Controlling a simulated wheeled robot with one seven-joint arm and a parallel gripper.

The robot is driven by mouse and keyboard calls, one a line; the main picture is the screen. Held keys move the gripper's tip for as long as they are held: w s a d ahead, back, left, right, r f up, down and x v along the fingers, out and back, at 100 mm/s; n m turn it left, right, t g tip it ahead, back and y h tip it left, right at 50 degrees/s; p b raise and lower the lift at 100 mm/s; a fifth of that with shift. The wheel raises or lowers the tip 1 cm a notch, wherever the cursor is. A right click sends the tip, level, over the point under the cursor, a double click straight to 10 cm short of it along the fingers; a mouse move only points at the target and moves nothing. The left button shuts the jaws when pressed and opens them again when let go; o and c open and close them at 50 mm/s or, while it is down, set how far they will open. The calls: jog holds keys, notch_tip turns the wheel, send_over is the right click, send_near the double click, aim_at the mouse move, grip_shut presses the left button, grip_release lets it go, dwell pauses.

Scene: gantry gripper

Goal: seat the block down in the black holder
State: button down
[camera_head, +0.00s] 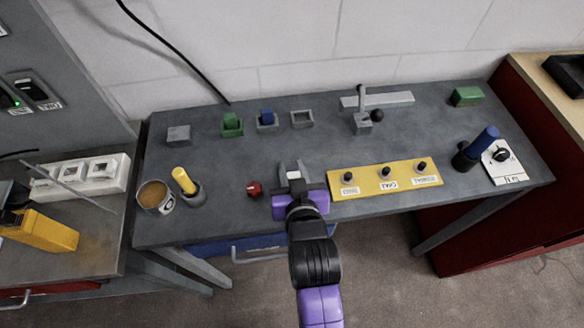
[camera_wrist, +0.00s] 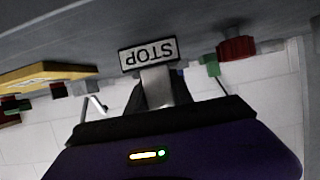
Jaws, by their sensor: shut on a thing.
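My gripper (camera_head: 293,170) is over the front middle of the grey table, shut on a small pale piece (camera_head: 294,175). In the wrist view a white plate marked STOP (camera_wrist: 149,55) shows upside down at the end of a grey piece (camera_wrist: 157,88) between the jaws; I cannot tell whether they are one thing. How the held piece sits in the jaws is partly hidden.
A red knob (camera_head: 254,189) is close left of my gripper; a yellow panel (camera_head: 362,186) with black knobs is close right. Behind stand a green block (camera_head: 232,117), a blue block (camera_head: 266,116) and an empty grey holder (camera_head: 302,118). A tin (camera_head: 155,196) is at left.

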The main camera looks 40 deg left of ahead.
jog(key=shift+f, duration=0.3)
jog(key=c, duration=1)
grip_release()
jog(key=shift+c, duration=0.2)
jog(key=shift+s, duration=0.1)
jog(key=b+v, duration=0.1)
jog(key=v, duration=0.5)
jog(key=shift+s+d+r, duration=0.15)
jog(key=shift+d, duration=0.05)
jog(key=shift+s+d+r, duration=0.25)
jog(key=shift+s+d, duration=0.1)
jog(key=shift+d, duration=0.05)
